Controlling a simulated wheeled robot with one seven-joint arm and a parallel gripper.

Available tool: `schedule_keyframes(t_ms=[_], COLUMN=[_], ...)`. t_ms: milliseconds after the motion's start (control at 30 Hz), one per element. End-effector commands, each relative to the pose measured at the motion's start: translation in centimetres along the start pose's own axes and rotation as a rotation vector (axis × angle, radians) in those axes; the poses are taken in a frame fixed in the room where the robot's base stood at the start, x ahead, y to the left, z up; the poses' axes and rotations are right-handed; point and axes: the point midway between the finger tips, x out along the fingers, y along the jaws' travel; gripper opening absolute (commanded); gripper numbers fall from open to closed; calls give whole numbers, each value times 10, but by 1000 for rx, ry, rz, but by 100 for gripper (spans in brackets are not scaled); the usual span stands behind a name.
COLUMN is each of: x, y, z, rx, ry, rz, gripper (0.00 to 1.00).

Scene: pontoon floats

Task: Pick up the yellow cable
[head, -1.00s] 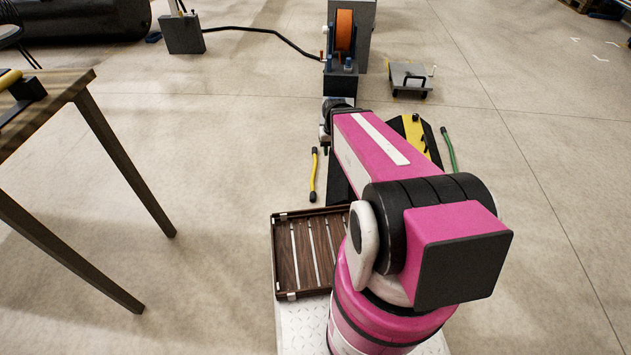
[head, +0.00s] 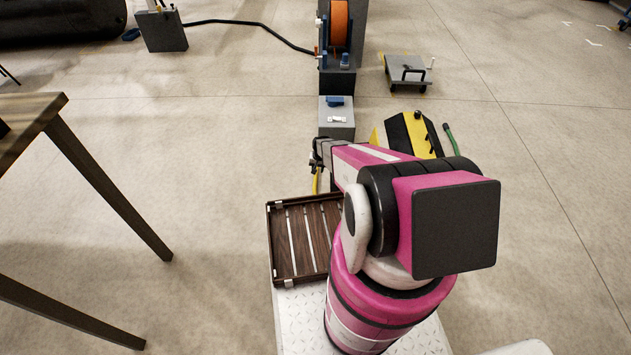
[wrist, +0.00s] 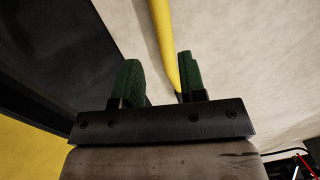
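The yellow cable (head: 316,184) lies on the floor just beyond the slatted tray in the head view, mostly hidden behind my arm and gripper (head: 317,160). In the wrist view the yellow cable (wrist: 163,40) runs down between the two green finger pads of my gripper (wrist: 159,76), close to the right pad. The fingers are apart, with a clear gap between the cable and the left pad. The cable's lower end is hidden behind the gripper body. I cannot tell whether the right pad touches it.
A brown slatted tray (head: 270,245) sits on my base. A black and yellow ramp piece (head: 410,135) and a green cable (head: 450,138) lie right of my arm. A grey box (head: 337,132) stands ahead, a small cart (head: 407,76) beyond. A table (head: 30,108) is at left.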

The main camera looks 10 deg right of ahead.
Motion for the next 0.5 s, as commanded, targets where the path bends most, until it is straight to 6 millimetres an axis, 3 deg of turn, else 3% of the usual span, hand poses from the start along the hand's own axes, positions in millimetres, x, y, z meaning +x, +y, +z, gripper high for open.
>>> schedule_keyframes(t_ms=[200, 500], x=[33, 55], y=[-1, -3], z=[-2, -1], rx=[-1, -1], ry=[0, 0], rz=[0, 0], gripper=[38, 38])
